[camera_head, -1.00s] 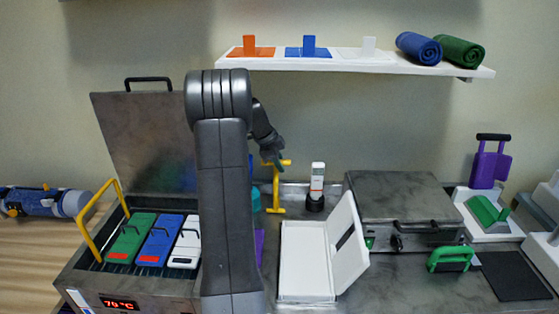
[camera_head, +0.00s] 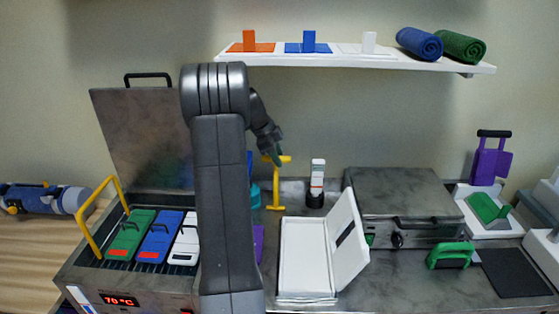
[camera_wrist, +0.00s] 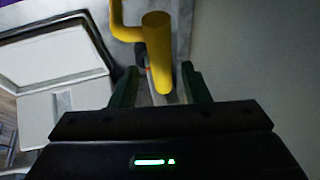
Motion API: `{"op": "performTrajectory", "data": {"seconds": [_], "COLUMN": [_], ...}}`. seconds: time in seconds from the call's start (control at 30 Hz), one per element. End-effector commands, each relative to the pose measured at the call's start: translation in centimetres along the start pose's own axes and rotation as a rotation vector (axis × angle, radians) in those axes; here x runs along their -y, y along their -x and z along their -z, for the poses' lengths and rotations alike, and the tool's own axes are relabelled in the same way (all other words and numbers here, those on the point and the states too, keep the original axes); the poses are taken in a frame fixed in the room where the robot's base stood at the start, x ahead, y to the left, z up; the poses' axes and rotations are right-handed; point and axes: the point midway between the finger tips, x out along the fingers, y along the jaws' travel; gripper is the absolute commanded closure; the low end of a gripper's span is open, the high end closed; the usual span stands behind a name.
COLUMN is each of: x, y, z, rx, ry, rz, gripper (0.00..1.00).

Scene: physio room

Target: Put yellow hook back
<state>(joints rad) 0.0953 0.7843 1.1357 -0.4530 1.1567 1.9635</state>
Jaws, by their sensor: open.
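The yellow hook (camera_head: 276,187) stands upright on the grey counter, right of my arm, with a crossbar at its top and a small foot below. My gripper (camera_head: 276,160) is at the crossbar. In the wrist view the open green fingers of my gripper (camera_wrist: 160,88) lie on either side of the end of a thick yellow bar (camera_wrist: 157,45). A bent yellow tube joins it at the left. I cannot tell whether the fingers touch the bar. My arm hides part of the counter left of the hook.
An open steel heater (camera_head: 155,295) with green, blue and white packs and a yellow handle (camera_head: 90,240) stands left. An open white case (camera_head: 305,260), a white bottle (camera_head: 317,175) and a steel box (camera_head: 400,190) are right. A shelf (camera_head: 350,60) hangs above.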

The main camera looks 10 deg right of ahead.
Motion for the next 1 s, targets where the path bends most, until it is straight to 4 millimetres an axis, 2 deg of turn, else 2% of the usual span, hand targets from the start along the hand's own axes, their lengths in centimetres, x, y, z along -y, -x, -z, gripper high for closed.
{"op": "performTrajectory", "data": {"seconds": [0.2,0.33,1.0], "x": [0.0,0.0,0.0], "y": [3.7,5.0,5.4], "z": [-0.1,-0.1,-0.1], "rx": [0.000,0.000,0.000], "ry": [0.000,0.001,0.001], "rz": [0.003,0.001,-0.001], "gripper": [0.58,0.58,0.58]}}
